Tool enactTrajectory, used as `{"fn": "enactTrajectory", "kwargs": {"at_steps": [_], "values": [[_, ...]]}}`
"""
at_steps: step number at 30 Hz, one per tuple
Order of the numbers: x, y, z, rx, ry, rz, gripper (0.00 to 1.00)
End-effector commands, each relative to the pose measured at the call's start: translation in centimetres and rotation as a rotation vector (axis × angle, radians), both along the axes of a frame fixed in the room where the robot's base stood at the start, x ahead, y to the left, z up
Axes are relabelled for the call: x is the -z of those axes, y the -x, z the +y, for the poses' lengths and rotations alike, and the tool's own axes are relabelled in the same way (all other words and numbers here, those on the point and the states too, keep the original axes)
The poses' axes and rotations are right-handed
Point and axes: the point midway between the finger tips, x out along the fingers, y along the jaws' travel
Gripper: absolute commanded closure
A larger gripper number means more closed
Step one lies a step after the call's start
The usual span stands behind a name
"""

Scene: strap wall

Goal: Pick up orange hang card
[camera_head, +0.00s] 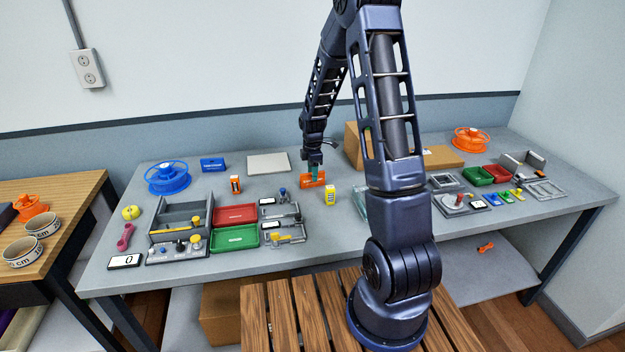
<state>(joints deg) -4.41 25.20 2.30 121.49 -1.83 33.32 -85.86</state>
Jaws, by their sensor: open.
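An orange piece that looks like the orange hang card (309,182) lies on the grey bench, a little right of the bench's left-hand group of items. My gripper (314,170) points down right at it, with its open fingertips over or around its upper edge. I cannot tell whether the fingers touch it. The fingers are small here and partly cover the piece's back edge.
A pale grey plate (268,163) lies behind. A red tray (236,215) and a green tray (235,238) are front left. A cardboard box (353,143) stands behind my arm.

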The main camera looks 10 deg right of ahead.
Motion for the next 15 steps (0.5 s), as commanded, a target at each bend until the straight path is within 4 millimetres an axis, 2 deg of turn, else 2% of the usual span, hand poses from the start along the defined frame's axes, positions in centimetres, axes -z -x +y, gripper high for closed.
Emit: {"fn": "enactTrajectory", "kwargs": {"at_steps": [7,15], "values": [[3.2,-0.1,0.0,0.0,0.0,0.001,0.55],[3.6,-0.2,0.0,0.0,0.0,-0.001,0.55]]}}
